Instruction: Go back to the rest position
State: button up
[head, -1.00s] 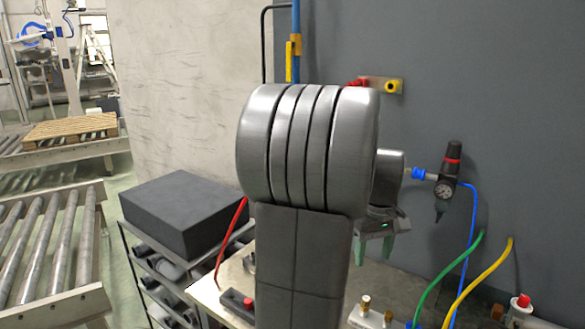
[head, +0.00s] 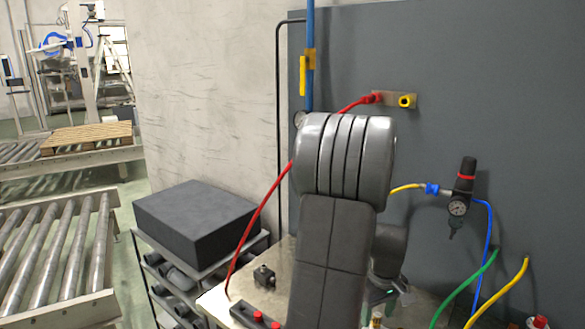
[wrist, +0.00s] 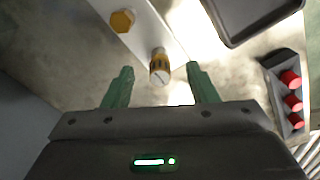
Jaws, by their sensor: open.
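A brass fitting (wrist: 160,66) stands on a pale block (wrist: 141,40) just beyond the fingertips. In the head view my grey arm covers the middle of the bench, and my gripper is mostly hidden behind it, low at the right.
A black box with red buttons (wrist: 287,88) and a dark tray (wrist: 262,14) lie on the bench. A red hose (head: 262,205) rises to a wall fitting. Blue (head: 490,235), green (head: 462,290) and yellow (head: 500,292) hoses hang right. A dark box (head: 197,220) tops a shelf left.

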jog(key=shift+n, duration=0.8)
